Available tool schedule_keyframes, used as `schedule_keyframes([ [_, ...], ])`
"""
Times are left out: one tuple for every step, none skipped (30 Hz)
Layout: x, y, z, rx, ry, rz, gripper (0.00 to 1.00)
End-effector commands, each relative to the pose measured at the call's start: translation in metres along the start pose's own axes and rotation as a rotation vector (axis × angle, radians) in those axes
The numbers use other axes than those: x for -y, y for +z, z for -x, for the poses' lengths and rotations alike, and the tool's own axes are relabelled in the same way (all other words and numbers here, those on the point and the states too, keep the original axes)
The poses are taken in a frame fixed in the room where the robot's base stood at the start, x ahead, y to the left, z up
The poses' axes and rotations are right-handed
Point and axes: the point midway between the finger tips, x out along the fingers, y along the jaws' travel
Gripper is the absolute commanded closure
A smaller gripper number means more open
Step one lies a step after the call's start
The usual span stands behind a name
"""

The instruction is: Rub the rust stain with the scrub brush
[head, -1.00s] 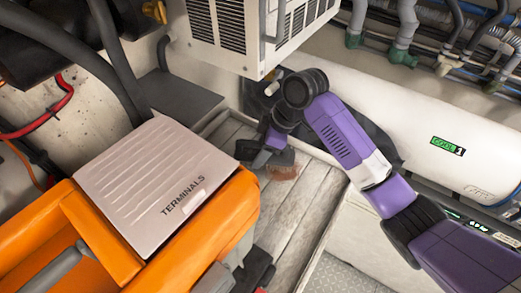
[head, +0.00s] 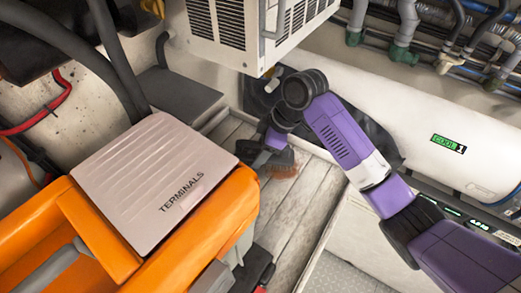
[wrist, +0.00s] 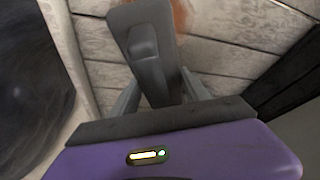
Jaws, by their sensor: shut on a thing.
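The scrub brush (wrist: 143,38) is dark grey. My gripper (wrist: 160,88) is shut on it, with a finger on each side of its handle in the wrist view. In the head view my gripper (head: 268,152) is low over the pale planks, and the brush (head: 281,159) shows as a small dark block at its end. The rust stain (head: 286,171) is a reddish-brown patch on the planks, right at the brush's edge. It also shows in the wrist view (wrist: 181,14) beside the brush's far end. The brush's underside is hidden, so I cannot tell whether it touches the stain.
An orange case (head: 215,235) with a pale TERMINALS cover (head: 150,180) stands at left. A white vented unit (head: 245,35) hangs above the planks. A white cylinder (head: 425,125) lies behind my arm at right. Bare planks (head: 285,225) run toward the front.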

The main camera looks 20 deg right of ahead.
Motion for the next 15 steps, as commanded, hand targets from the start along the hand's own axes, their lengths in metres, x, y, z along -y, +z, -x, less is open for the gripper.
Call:
schedule_keyframes([
  [-0.0001, 0.0004, -0.0013, -0.001, 0.0, 0.0, 1.0],
  [0.0, 0.0006, -0.0018, -0.001, 0.0, 0.0, 1.0],
  [0.0, 0.0009, -0.0024, -0.001, 0.0, 0.0, 1.0],
  [0.0, 0.0011, -0.0029, -0.001, 0.0, 0.0, 1.0],
  [0.0, 0.0013, -0.0034, -0.001, 0.0, 0.0, 1.0],
  [0.0, 0.0015, -0.0041, -0.001, 0.0, 0.0, 1.0],
  [0.0, 0.0017, -0.0046, -0.001, 0.0, 0.0, 1.0],
  [0.0, 0.0019, -0.0051, -0.001, 0.0, 0.0, 1.0],
  [0.0, 0.0022, -0.0058, -0.001, 0.0, 0.0, 1.0],
  [0.0, 0.0024, -0.0063, -0.001, 0.0, 0.0, 1.0],
  [0.0001, 0.0026, -0.0068, -0.001, 0.0, 0.0, 1.0],
  [0.0001, 0.0029, -0.0075, -0.001, 0.0, 0.0, 1.0],
  [0.0001, 0.0031, -0.008, -0.001, 0.0, 0.0, 1.0],
  [0.0001, 0.0033, -0.0085, -0.001, 0.0, 0.0, 1.0],
  [0.0001, 0.0032, -0.0082, -0.001, 0.0, 0.0, 1.0],
])
